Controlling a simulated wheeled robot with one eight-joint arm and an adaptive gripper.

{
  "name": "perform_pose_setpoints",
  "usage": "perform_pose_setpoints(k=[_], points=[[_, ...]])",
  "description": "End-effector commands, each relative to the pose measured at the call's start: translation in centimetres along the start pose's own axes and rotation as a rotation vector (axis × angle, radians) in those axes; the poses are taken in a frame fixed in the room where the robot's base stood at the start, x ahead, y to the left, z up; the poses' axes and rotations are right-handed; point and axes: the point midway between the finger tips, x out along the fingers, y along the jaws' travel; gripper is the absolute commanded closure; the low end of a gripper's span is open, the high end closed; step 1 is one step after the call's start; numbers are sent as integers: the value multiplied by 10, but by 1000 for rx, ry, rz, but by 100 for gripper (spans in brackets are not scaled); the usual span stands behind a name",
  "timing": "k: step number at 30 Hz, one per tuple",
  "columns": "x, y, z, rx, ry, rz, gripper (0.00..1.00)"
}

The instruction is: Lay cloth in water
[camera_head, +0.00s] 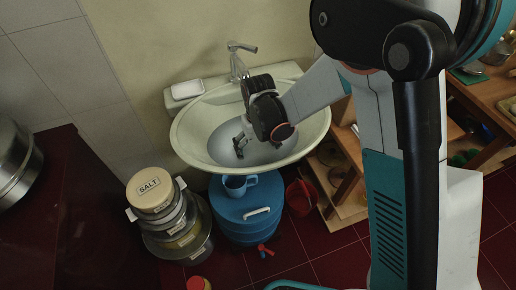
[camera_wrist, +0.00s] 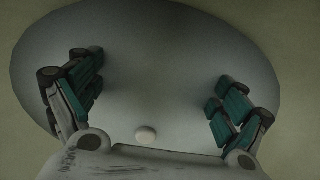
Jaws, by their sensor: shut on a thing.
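The washbasin (camera_head: 183,143) is cream, with a grey-blue pool of water (camera_head: 222,146) in it. In the wrist view the water (camera_wrist: 150,60) is a smooth grey oval. My gripper (camera_head: 242,146) points down over the water inside the basin. In the wrist view my gripper (camera_wrist: 160,98) has its two teal-padded fingers set apart. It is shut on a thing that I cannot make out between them. I cannot pick out the cloth for certain. A small pale round spot (camera_wrist: 146,133) shows low between the fingers.
A tap (camera_head: 239,60) rises behind the basin, with a white dish-like object (camera_head: 187,88) to its left. Below stand a blue drum (camera_head: 247,212) with a blue mug (camera_head: 238,184), stacked tins (camera_head: 152,193) and a red bucket (camera_head: 299,197). Wooden shelves (camera_head: 480,85) stand at right.

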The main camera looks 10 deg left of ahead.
Motion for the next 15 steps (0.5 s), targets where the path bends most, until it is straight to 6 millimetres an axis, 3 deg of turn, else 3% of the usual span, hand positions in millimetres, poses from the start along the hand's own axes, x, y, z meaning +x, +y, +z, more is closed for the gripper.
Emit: perform_pose_setpoints(k=[5,6,15], points=[[4,0,0,0,0,0,36],[3,0,0,0,0,0,0],[3,0,0,0,0,0,0]])
